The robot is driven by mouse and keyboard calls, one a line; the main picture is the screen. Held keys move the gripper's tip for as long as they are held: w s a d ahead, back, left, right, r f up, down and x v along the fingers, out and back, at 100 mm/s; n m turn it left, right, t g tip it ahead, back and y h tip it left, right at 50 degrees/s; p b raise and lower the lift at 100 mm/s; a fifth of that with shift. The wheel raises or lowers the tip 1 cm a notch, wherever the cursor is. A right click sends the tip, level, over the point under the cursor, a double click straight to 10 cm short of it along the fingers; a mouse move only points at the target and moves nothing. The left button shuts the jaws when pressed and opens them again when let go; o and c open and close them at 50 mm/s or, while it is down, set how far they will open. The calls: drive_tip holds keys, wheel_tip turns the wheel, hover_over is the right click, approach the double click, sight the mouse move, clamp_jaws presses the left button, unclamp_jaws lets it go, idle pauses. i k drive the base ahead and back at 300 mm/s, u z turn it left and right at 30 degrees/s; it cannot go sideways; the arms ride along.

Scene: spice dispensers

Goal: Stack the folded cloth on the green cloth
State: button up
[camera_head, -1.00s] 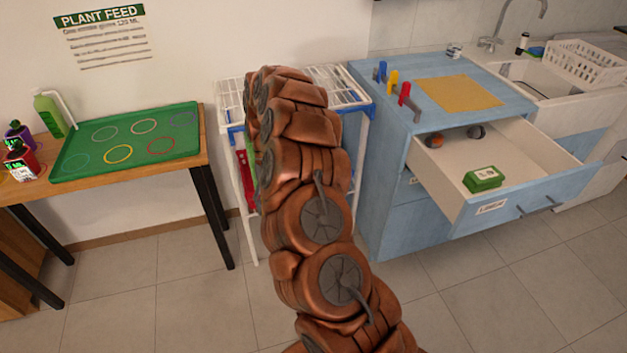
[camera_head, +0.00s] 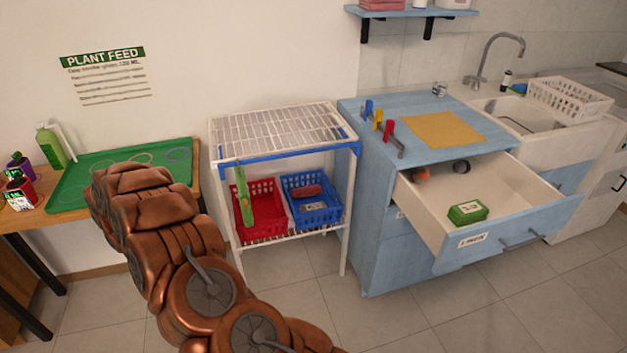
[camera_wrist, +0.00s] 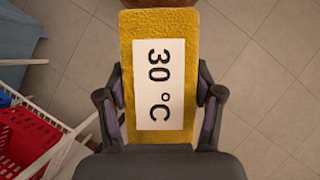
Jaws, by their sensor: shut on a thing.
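My gripper (camera_wrist: 160,100) is shut on a yellow folded cloth (camera_wrist: 160,22) in the wrist view, with a finger on each long side. The cloth bears a white label reading "30 °C" and is held above the tiled floor. In the head view my arm reaches to the lower left, and the gripper and held cloth are hidden.
The white rack (camera_head: 280,122) holds a red basket (camera_head: 266,222) and a blue basket (camera_head: 318,212). The blue cabinet's drawer (camera_head: 530,222) stands open, with a green box (camera_head: 467,213) inside. A green tray (camera_head: 75,185) lies on the left table. A wall shelf (camera_head: 410,13) holds pink items.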

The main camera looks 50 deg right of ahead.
sight(470, 206)
drive_tip(key=u, duration=0.85)
drive_tip(key=k, duration=2.15)
drive_tip(key=z, duration=0.5)
